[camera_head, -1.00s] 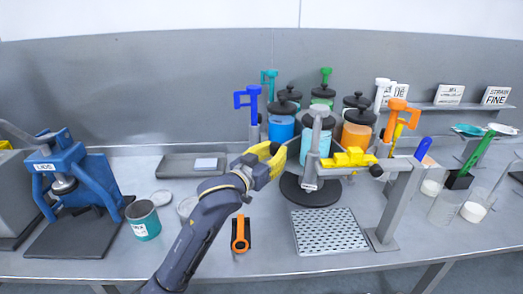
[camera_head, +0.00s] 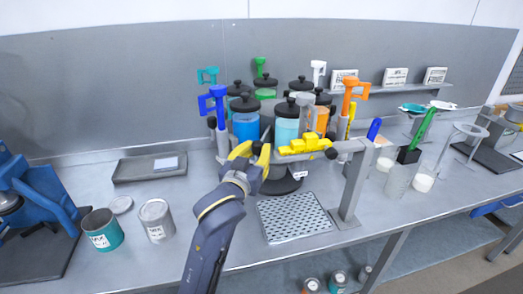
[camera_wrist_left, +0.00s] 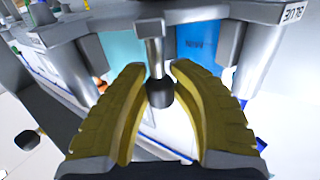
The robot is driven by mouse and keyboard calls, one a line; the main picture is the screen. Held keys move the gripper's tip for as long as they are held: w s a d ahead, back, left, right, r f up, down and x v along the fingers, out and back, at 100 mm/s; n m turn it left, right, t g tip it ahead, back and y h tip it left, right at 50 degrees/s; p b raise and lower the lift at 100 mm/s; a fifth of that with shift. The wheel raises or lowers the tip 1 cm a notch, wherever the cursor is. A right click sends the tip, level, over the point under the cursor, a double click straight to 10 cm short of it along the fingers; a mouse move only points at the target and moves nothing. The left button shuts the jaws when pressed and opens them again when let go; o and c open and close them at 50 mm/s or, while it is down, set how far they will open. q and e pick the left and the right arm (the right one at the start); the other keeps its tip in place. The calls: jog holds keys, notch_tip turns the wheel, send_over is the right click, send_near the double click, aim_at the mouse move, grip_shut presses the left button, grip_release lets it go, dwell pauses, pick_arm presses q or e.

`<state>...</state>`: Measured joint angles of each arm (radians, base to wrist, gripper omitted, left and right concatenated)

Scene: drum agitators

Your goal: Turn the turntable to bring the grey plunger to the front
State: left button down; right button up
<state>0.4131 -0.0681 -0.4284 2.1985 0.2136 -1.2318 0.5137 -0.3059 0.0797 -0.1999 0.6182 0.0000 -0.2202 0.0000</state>
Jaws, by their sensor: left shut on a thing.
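The round turntable (camera_head: 285,185) carries several lidded canisters under a ring of coloured plungers. The blue plunger (camera_head: 214,98) is at the left, the orange plunger (camera_head: 354,90) at the right. My left gripper (camera_head: 252,152) is at the turntable's front left. In the left wrist view its yellow fingers (camera_wrist_left: 160,78) are shut on a dark ball knob (camera_wrist_left: 160,93) on a metal stem. My right gripper is out of view.
A teal can (camera_head: 102,230) and a grey can (camera_head: 156,220) stand at the left. Glass beakers (camera_head: 397,182) stand at the right.

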pick_arm(q)
jog(key=c, duration=1.1)
grip_release()
jog(key=shift+c, duration=0.2)
jog(key=v, duration=0.7)
jog(key=shift+s, duration=0.3)
